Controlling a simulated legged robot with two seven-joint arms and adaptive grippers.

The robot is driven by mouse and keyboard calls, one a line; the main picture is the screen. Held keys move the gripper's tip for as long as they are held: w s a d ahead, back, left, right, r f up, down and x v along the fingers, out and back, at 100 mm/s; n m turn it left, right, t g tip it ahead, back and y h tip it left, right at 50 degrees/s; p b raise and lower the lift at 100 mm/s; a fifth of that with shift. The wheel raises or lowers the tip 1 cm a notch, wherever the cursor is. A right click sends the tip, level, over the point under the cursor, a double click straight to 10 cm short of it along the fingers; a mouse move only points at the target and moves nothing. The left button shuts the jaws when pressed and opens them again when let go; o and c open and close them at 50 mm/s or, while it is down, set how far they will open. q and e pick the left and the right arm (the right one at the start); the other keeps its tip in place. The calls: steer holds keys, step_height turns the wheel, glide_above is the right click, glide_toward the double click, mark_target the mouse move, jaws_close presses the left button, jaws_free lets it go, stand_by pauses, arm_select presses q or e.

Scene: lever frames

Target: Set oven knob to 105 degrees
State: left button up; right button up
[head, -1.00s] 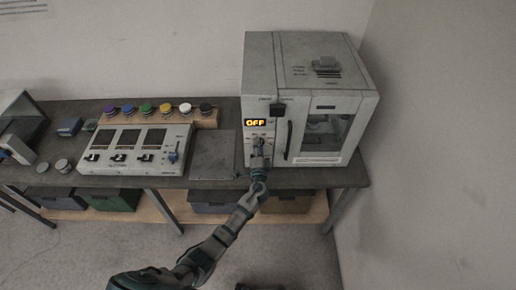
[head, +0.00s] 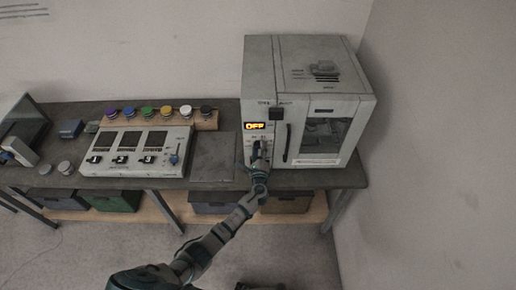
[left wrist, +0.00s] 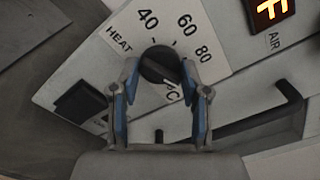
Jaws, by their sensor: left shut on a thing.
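The oven (head: 306,80) stands at the right end of the bench. Its orange display (head: 254,126) reads OFF. My left gripper (head: 259,152) is at the oven's front panel just below the display and hides the knob in the head view. In the left wrist view the black round knob (left wrist: 160,65) sits between the blue-padded fingers of my left gripper (left wrist: 160,95), which is shut on it. The dial marks 40, 60 and 80 show above the knob, with HEAT at the left. Marks lower on the dial are hidden. My right gripper is not in view.
A black door handle (head: 288,142) is just right of my gripper; it also shows in the left wrist view (left wrist: 278,112). A control box (head: 135,151) with sliders and several coloured knobs stands to the left. A flat grey plate (head: 213,157) lies between box and oven.

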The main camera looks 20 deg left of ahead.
arm_select(q)
steer(key=m+p, duration=0.1)
steer(key=m, duration=0.3)
steer(key=shift+p, duration=0.3)
steer(key=shift+a+m+p, duration=0.1)
steer(key=shift+m+p, duration=0.25)
steer(key=shift+m, duration=0.55)
steer(key=o, duration=1.1)
steer(key=shift+o, duration=0.2)
steer(key=v, duration=1.1)
steer(key=shift+s, duration=0.35)
steer(key=shift+f, duration=0.1)
